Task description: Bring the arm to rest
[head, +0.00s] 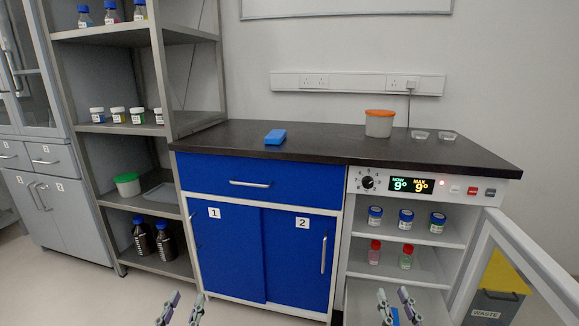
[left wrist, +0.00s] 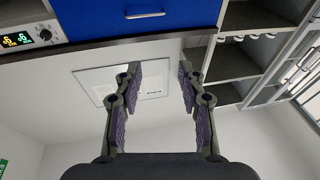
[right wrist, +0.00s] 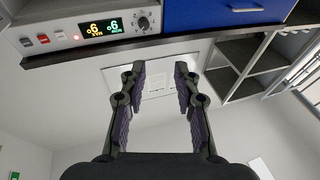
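My left gripper (head: 182,309) shows at the bottom edge of the head view, in front of the blue cabinet and apart from it. It also shows in the left wrist view (left wrist: 158,88), with its two fingers spread and nothing between them. My right gripper (head: 397,306) shows at the bottom of the head view, in front of the open cooler. In the right wrist view (right wrist: 159,88) its fingers are also spread and empty. Both arms are mostly out of the head view. Neither gripper touches anything.
A dark worktop (head: 330,148) holds a blue box (head: 275,137) and an orange-lidded tub (head: 378,124). Bottles stand on the cooler shelf (head: 425,235) and left rack (head: 130,128). Floor at left is clear.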

